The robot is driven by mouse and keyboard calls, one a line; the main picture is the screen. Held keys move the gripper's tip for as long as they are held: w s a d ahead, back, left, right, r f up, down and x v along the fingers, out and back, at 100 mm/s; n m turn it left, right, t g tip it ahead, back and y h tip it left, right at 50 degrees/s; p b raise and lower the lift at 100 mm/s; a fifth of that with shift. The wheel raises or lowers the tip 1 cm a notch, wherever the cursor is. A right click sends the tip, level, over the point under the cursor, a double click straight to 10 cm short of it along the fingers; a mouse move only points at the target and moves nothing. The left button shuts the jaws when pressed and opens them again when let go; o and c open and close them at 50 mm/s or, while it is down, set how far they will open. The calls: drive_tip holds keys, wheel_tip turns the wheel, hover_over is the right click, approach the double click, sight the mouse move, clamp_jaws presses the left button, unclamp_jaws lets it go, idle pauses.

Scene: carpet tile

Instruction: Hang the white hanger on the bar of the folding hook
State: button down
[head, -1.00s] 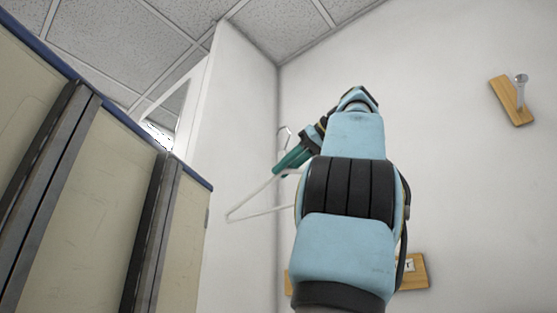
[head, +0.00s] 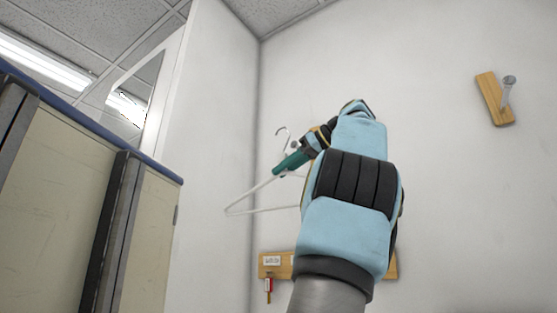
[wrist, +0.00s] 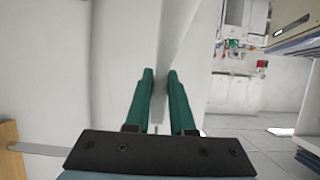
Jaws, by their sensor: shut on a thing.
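The white hanger (head: 262,209) is held in the air in front of the wall in the head view. Its hook points up, and one corner reaches out to the left. My gripper (head: 279,170), with teal fingers, is shut on its upper part; my arm hides the right side. A wooden plate with a metal bar (head: 508,93), apparently the folding hook, is on the wall at upper right, well apart from the hanger.
A lower wooden board (head: 285,262) with a white label and a hanging red tag (head: 268,286) is partly behind my arm. A beige partition (head: 70,190) with a blue top edge stands at left. In the wrist view, a metal bar (wrist: 38,149) sticks out from wood at lower left.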

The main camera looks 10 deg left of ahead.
drive_tip(key=w+d+f+p, duration=0.1)
drive_tip(key=w+d+p, duration=0.3)
drive_tip(key=w+p, duration=0.4)
drive_tip(key=w, duration=0.3)
drive_tip(key=shift+w+d+p, duration=0.25)
drive_tip(key=shift+d+p, duration=0.15)
idle(0.3)
drive_tip(key=c, duration=0.7)
unclamp_jaws()
drive_tip(key=p+v, duration=0.3)
drive_tip(key=v, duration=0.7)
drive_tip(key=shift+s+d+r, duration=0.1)
drive_tip(key=shift+d+r, duration=0.05)
drive_tip(key=shift+d, duration=0.15)
drive_tip(key=shift+s, duration=0.1)
